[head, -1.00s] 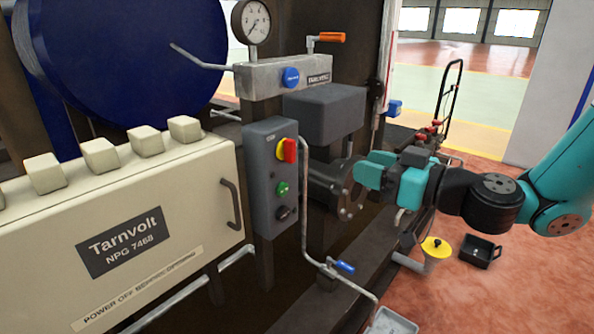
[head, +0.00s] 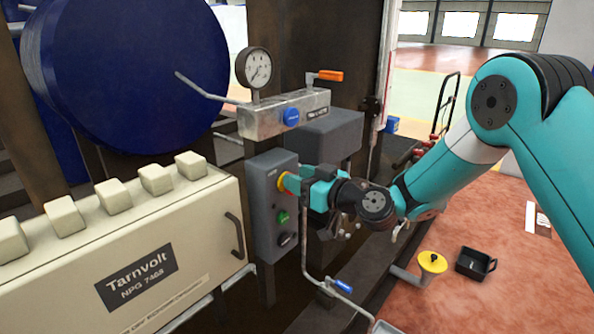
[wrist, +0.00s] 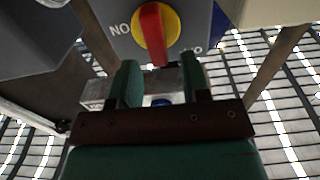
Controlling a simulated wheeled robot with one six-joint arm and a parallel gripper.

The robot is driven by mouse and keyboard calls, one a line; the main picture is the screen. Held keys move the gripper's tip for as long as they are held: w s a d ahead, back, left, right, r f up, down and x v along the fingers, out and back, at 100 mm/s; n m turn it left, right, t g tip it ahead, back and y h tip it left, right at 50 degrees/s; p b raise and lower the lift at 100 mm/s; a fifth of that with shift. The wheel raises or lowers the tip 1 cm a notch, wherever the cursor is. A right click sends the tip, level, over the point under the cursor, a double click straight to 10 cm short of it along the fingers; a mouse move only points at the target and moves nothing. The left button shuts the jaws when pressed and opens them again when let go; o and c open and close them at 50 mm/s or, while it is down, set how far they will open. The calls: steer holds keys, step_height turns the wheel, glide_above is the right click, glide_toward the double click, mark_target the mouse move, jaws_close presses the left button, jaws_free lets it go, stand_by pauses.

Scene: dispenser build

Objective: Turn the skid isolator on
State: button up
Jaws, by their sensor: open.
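The skid isolator is a red handle on a round yellow plate (head: 281,181) near the top of a grey control box (head: 263,215); my gripper mostly covers it in the head view. In the wrist view the red handle (wrist: 152,30) stands upright on the yellow plate (wrist: 172,28). The letters "NO" show to its left, and a second label at lower right is partly hidden. My gripper (wrist: 160,78) is open, with green fingers and nothing between them. In the head view my gripper (head: 292,184) is close in front of the isolator. Whether it touches is unclear.
Below the isolator are a green button (head: 283,216) and a black knob (head: 286,239). A pipe with a blue-handled valve (head: 341,286) runs beneath. Above are a metal manifold (head: 265,118) and gauge (head: 254,67). A cream Tarnvolt cabinet (head: 190,235) stands to the left.

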steer(key=shift+w+a, duration=0.35)
steer(key=shift+a, duration=0.05)
jaws_close()
